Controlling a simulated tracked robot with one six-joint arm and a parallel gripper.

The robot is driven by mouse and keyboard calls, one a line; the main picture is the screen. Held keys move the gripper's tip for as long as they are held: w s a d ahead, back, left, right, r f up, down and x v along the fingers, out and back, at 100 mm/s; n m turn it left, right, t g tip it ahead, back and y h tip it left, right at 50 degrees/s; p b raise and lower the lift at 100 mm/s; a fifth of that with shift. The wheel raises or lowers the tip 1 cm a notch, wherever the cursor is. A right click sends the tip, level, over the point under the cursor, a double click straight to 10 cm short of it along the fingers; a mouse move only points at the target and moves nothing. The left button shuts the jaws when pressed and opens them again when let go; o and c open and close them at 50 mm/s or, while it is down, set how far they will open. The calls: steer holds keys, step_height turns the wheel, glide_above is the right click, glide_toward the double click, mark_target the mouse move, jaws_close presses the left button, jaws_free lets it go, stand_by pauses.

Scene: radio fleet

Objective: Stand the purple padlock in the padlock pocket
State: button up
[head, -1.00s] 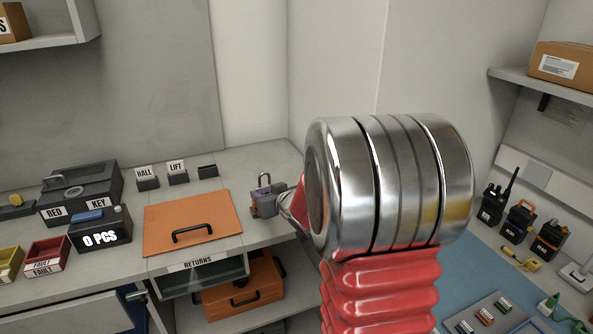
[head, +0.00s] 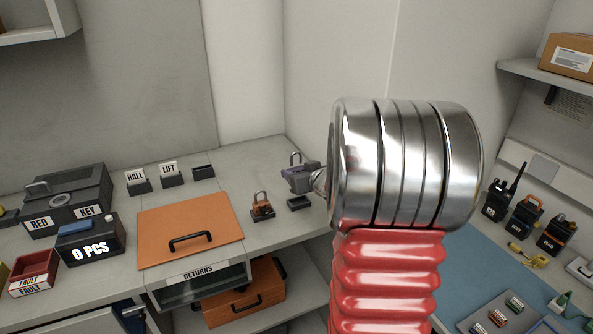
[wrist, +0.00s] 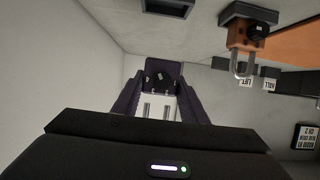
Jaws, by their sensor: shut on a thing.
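The purple padlock (head: 290,180) is in my gripper (head: 308,178), upright with its metal shackle up. It also shows between the dark fingers in the wrist view (wrist: 160,76). My gripper is shut on it and comes in from the right; the steel wrist hides part of the hand. An empty black pocket (head: 299,203) stands on the bench just below the padlock in the head view. It shows at the top edge of the wrist view (wrist: 168,6). The padlock appears clear of it, though the exact gap cannot be told.
An orange padlock (head: 262,209) stands in a black holder left of the empty pocket; it also shows in the wrist view (wrist: 250,42). An orange lid (head: 188,230) lies further left. HALL (head: 137,183) and LIFT (head: 171,175) holders stand behind. The wall is close behind the pocket.

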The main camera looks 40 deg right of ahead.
steer(key=shift+s+d, duration=0.25)
steer(key=shift+s, duration=0.1)
steer(key=shift+f, duration=2.85)
steer(key=shift+f, duration=1.2)
stand_by(0.3)
steer(key=o, duration=1.5)
steer(key=shift+o, duration=0.2)
steer(key=shift+s, duration=0.1)
steer(key=v, duration=1.3)
steer(key=shift+s+a, duration=0.2)
steer(key=shift+s, duration=0.05)
